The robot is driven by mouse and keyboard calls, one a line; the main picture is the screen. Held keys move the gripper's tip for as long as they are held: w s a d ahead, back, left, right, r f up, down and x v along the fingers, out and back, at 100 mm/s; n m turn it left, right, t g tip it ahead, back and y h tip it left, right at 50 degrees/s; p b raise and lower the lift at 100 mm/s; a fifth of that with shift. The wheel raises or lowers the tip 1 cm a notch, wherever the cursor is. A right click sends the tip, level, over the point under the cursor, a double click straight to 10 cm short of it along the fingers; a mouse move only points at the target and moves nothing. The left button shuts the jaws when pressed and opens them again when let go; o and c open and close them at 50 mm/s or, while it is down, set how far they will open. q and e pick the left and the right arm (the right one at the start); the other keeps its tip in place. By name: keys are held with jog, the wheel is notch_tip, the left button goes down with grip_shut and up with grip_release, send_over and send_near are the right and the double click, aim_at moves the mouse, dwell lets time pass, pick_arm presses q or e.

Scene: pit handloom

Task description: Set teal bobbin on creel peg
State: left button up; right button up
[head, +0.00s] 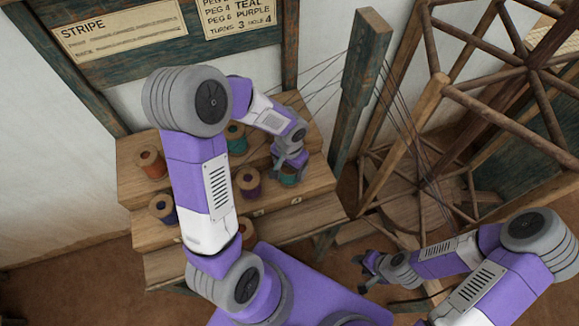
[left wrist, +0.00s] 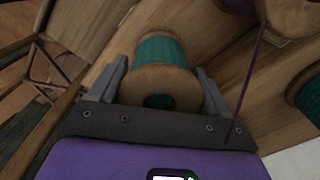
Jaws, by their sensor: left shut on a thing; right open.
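The teal bobbin (head: 289,178) has wooden ends and teal thread, and is at the right part of the stepped wooden creel (head: 318,180). In the left wrist view the teal bobbin (left wrist: 158,50) sits between the two grey fingers with one wooden end towards me. My left gripper (head: 290,164) is shut on it. I cannot tell whether it touches the step, and any peg under it is hidden. My right gripper (head: 368,267) is open and empty, low at the right, away from the creel.
Other bobbins stand on the creel: orange (head: 150,164), green-teal (head: 235,138), purple (head: 248,181) and blue (head: 163,207). In the left wrist view a purple thread (left wrist: 248,80) runs close by the right finger. A post (head: 358,90) and wooden reel frame (head: 470,95) stand right.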

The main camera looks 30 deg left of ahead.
pick_arm(q)
jog(key=shift+f, duration=0.1)
jog(key=o, duration=1.1)
jog(key=shift+r+p, duration=2.6)
jog(key=shift+r, duration=0.9)
